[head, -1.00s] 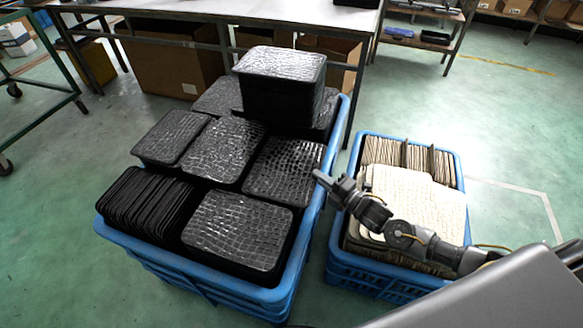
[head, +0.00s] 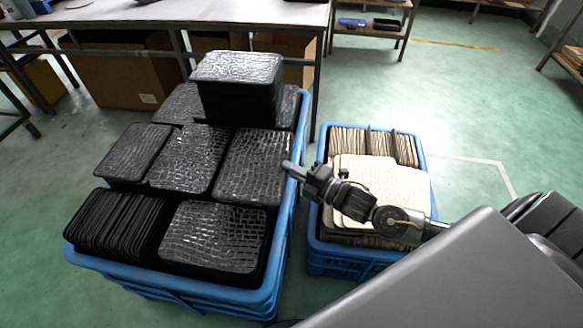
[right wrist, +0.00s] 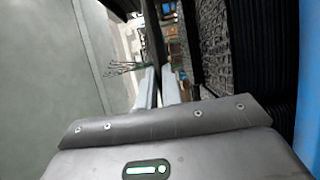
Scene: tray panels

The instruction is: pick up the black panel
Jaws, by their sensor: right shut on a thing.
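Black panels with a shiny crackled top lie in stacks in a large blue crate (head: 170,292). The right-hand black panel (head: 250,165) of the middle row is beside my right gripper (head: 289,167), whose fingertips are at its right edge by the crate rim. In the right wrist view, the two pale fingers (right wrist: 159,88) are closed on a thin dark panel edge (right wrist: 157,45) that runs up between them. How far the panel is lifted cannot be told; it looks level with its neighbours. My left gripper is not in view.
A taller black stack (head: 238,85) rises at the back of the crate. A smaller blue crate (head: 352,258) with cream panels (head: 385,185) stands to the right, under my right forearm. A table (head: 170,14) is behind. Green floor (head: 480,110) is clear at the right.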

